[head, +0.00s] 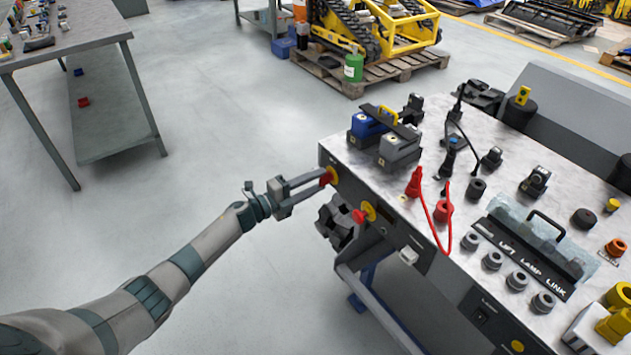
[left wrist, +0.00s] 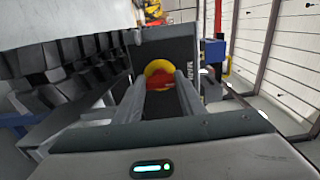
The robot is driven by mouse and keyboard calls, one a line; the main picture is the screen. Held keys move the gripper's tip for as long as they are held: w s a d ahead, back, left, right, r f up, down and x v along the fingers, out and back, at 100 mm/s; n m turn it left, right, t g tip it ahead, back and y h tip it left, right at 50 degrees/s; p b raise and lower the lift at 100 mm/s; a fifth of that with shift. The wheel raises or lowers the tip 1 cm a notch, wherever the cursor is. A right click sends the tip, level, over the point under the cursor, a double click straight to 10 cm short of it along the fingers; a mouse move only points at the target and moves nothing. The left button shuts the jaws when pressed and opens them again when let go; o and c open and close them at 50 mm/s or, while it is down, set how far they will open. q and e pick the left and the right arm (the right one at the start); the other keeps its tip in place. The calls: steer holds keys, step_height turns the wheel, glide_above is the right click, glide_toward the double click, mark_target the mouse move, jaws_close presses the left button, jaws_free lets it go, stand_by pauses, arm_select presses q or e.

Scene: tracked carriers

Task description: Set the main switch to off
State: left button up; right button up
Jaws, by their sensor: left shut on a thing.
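The main switch is a red knob (head: 326,179) on a round yellow plate (head: 334,174), on the dark front panel near the bench's left corner. My left gripper (head: 321,180) reaches it from the left, its two fingers shut on the red knob. In the left wrist view the red knob (left wrist: 158,84) sits between the fingers, with the yellow plate (left wrist: 158,68) behind and part of a white label beside it. The fingers hide the knob's sides, and I cannot tell its exact setting. My right gripper is not in view.
A black track piece (head: 335,222) hangs below the panel. The bench top (head: 400,205) carries blue and grey blocks, a red cable and several sockets.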

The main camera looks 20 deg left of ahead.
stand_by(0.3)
arm_select(q)
steer(key=o, duration=1)
steer(key=shift+a, duration=0.1)
steer(key=shift+o, duration=0.2)
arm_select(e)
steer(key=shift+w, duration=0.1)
arm_select(q)
steer(key=shift+s, duration=0.1)
steer(key=b+v, duration=0.1)
steer(key=v, duration=1.6)
steer(key=shift+b, duration=0.3)
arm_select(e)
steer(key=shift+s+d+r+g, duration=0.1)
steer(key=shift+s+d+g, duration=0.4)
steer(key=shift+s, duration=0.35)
arm_select(q)
steer(key=shift+a+f, duration=0.1)
steer(key=shift+a, duration=0.05)
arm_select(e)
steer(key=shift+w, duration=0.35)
